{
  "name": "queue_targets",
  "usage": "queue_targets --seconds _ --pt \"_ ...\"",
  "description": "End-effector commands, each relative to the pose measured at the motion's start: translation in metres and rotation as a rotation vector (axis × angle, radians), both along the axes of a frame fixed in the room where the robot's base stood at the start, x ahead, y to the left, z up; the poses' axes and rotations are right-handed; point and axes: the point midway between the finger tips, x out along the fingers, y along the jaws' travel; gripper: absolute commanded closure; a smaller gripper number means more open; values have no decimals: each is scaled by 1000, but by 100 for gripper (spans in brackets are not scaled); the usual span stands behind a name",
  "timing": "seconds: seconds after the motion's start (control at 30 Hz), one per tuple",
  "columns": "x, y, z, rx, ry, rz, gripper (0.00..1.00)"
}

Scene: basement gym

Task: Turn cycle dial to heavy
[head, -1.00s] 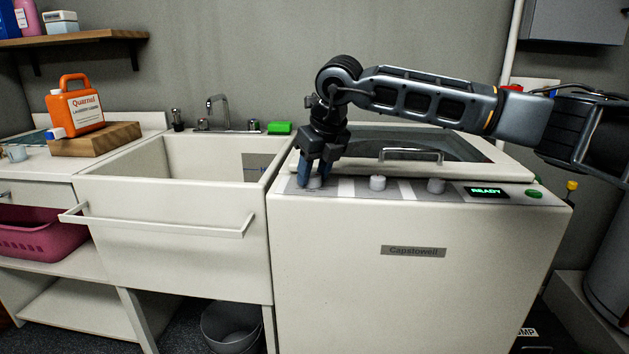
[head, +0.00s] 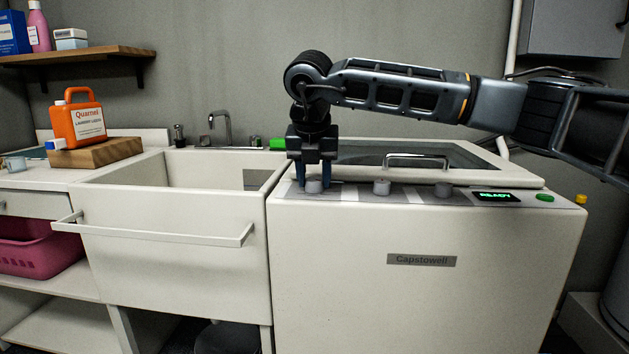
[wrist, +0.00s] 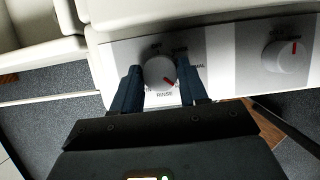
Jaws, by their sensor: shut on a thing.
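The white top-loading washer (head: 425,300) carries a control strip with three round knobs. My gripper (head: 314,182) points down over the leftmost dial (head: 314,186). In the wrist view, my gripper (wrist: 160,88) has one blue finger on each side of this light grey dial (wrist: 159,72) and is shut on it. The dial's red mark points to the lower right. Labels around it are partly hidden by the fingers; "RINSE" reads below it and part of a word ending in "MAL" shows at its right.
The middle knob (head: 382,187) and right knob (head: 443,189) stand along the strip, with a "READY" display (head: 495,197) and green button (head: 545,197) farther right. The lid handle (head: 417,160) lies behind. A sink (head: 170,220) adjoins at left.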

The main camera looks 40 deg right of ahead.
Motion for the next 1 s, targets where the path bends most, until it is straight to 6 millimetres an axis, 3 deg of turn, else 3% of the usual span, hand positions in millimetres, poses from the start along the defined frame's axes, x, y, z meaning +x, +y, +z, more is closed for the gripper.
queue_targets --seconds 0.5,0.53,0.8,1.0 --pt "0 0 1 0 0 -19 87" --pt "0 0 1 0 0 -19 56" --pt "0 0 0 0 0 -19 31" --pt "0 0 0 0 0 -19 31"
